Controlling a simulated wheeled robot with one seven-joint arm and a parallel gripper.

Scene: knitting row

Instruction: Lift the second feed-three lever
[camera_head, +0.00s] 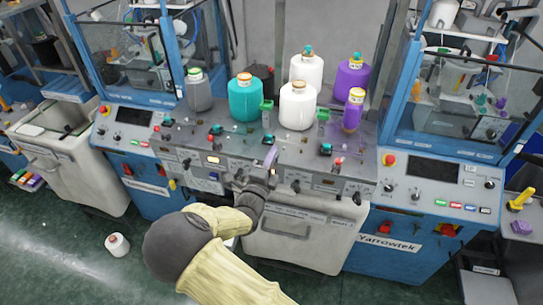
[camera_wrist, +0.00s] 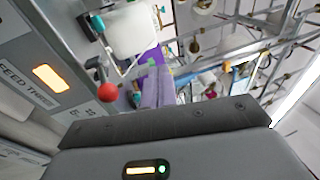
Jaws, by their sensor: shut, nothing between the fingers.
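In the wrist view, a panel label reading "FEED THREE" (camera_wrist: 25,86) sits beside a lit amber lamp (camera_wrist: 50,78). A lever with a red ball knob (camera_wrist: 108,92) stands near that lamp, and a teal knob (camera_wrist: 97,23) shows above it. In the head view, my gripper (camera_head: 270,162) is at the front of the grey machine panel (camera_head: 235,178), near its middle. It is shut and holds nothing. My wrist and gripper hide part of the panel there. I cannot tell which lever is the second of feed three, or whether the gripper touches one.
Yarn cones stand behind the levers: teal (camera_head: 244,98), white (camera_head: 297,106) and purple (camera_head: 353,108). Blue machines with control panels (camera_head: 435,170) flank the row. A pale bin (camera_head: 290,240) is below the panel. A white cone (camera_head: 117,245) is on the floor.

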